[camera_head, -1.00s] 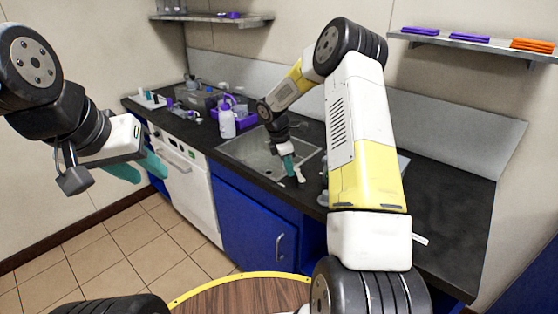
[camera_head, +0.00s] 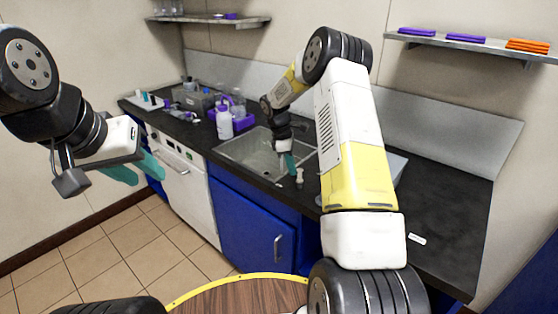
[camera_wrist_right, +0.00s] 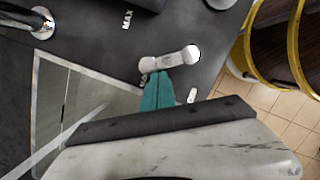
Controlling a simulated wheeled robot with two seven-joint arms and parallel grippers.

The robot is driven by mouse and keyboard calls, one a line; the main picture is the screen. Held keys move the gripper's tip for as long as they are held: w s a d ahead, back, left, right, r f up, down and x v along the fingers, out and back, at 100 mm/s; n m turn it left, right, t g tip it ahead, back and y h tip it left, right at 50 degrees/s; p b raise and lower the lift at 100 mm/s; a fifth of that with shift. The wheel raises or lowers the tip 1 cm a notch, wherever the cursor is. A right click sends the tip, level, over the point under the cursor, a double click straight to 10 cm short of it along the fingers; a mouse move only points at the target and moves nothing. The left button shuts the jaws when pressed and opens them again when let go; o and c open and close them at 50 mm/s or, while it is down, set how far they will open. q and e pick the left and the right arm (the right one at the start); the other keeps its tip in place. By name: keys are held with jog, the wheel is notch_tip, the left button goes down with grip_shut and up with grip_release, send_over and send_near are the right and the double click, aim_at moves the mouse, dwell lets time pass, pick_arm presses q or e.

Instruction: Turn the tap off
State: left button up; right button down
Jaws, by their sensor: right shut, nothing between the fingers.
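A small pale lever handle (camera_wrist_right: 168,60), seemingly the tap's control, stands on the dark counter beside the sink in the right wrist view. In the head view a small pale upright piece (camera_head: 299,176) shows at the sink's front edge. My right gripper (camera_head: 290,165) is over that edge, right beside this piece. Its teal fingers (camera_wrist_right: 157,92) are shut and empty, with the tips close against the lever; I cannot tell whether they touch. "MAX" markings lie near the lever. My left gripper (camera_head: 136,171) is open and empty, in the air at the left.
The steel sink (camera_head: 245,153) is set into the black counter (camera_head: 445,215). A purple caddy (camera_head: 238,122) and a white bottle (camera_head: 224,121) stand left of it. A chrome fitting (camera_wrist_right: 42,22) rises from the counter. Shelves hang on the wall. Blue cabinets (camera_head: 250,222) stand below.

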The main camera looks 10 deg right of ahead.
aim_at(301, 171)
jog(key=m, duration=0.1)
jog(key=d+m, duration=0.1)
jog(key=m, duration=0.1)
jog(key=shift+w+d+g, duration=0.1)
jog(key=shift+d+g, duration=0.15)
jog(key=shift+g, duration=0.15)
jog(key=d+m, duration=0.1)
jog(key=m, duration=0.1)
jog(key=shift+d+m+y, duration=0.2)
jog(key=shift+m+y, duration=0.1)
jog(key=shift+m, duration=0.1)
jog(key=shift+s+d, duration=0.2)
jog(key=shift+d, duration=0.2)
